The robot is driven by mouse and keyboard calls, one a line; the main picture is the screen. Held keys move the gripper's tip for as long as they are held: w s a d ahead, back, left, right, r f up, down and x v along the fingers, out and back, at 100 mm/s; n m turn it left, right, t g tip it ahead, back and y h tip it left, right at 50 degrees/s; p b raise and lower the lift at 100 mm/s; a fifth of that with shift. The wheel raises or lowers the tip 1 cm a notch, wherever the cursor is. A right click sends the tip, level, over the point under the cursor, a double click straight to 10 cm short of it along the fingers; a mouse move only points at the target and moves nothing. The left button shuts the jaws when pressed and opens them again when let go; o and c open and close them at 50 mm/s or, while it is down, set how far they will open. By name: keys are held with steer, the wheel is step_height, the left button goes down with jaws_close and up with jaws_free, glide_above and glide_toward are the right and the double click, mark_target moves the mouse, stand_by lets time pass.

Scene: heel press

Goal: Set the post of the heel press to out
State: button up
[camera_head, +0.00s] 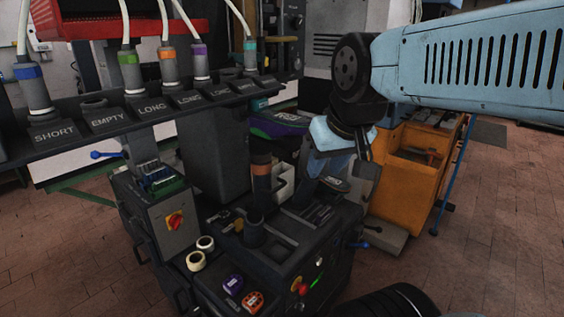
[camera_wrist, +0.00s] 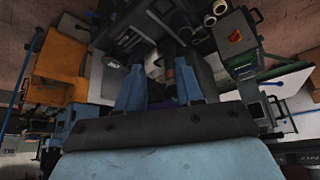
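The heel press (camera_head: 275,265) is the dark machine in the middle of the head view. A dark upright post with an orange-brown band (camera_head: 262,182) stands on its top, above a round dark socket (camera_head: 254,233). My gripper (camera_head: 333,185) points down over the right side of the press, to the right of the post and apart from it. In the wrist view its two blue fingers (camera_wrist: 158,72) stand apart, with a pale part and a small brownish part showing beyond the gap. Nothing is clearly held. I cannot tell how far the post is set in or out.
A rack with labelled slots and cabled tools (camera_head: 120,122) spans the upper left, close to the press. A grey control box with a red switch (camera_head: 174,221) stands left of the post. Tape rolls (camera_head: 196,261) lie in front. An orange cabinet (camera_head: 400,190) stands behind right.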

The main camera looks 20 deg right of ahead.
mark_target(282, 187)
steer(key=shift+w, duration=0.1)
steer(key=w+d+f+n+t+h, duration=0.15)
steer(key=w+d+f+n, duration=0.4)
steer(key=w, duration=0.75)
steer(key=w+d+f+n+t, duration=0.35)
steer(key=w+d+n, duration=0.25)
steer(key=w, duration=0.7)
step_height(282, 187, down, 20)
steer(key=w+n+t+y, duration=0.3)
steer(key=n+y, duration=0.7)
steer(key=n, duration=0.3)
steer(key=shift+h, duration=0.25)
steer(key=x, duration=1.3)
steer(key=shift+a+f, duration=0.1)
steer(key=shift+a, duration=0.25)
steer(key=shift+c, duration=0.2)
jaws_close()
